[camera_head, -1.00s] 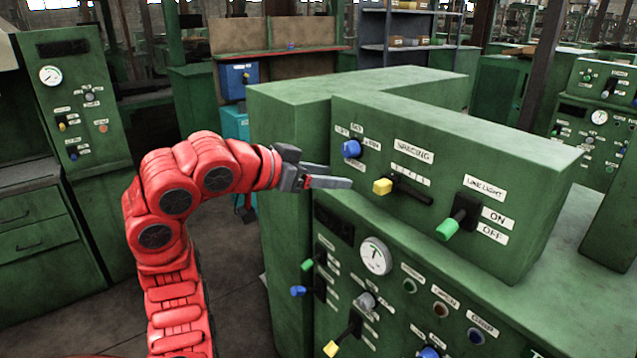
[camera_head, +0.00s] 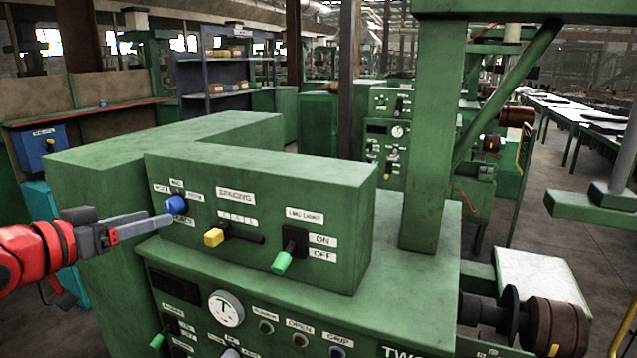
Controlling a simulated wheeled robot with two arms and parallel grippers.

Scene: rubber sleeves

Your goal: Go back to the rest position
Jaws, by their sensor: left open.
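My left gripper (camera_head: 142,229) comes in from the left edge at the end of my red arm. It is open and holds nothing. Its fingers point right and, in the picture, end just left of the blue knob (camera_head: 176,204) on the green control box (camera_head: 330,185); I cannot tell whether they touch the box. A yellow lever (camera_head: 214,237) sits in the slot under the SPACING label. A green-tipped switch (camera_head: 282,262) points down toward OFF under the line light label. My right gripper is not in view.
The green machine below carries a round gauge (camera_head: 226,308) and several buttons. A green post (camera_head: 432,140) rises on its right. Brown rollers (camera_head: 550,325) lie at the lower right. Open floor (camera_head: 560,200) shows at the right. A grey shelf (camera_head: 225,85) stands behind.

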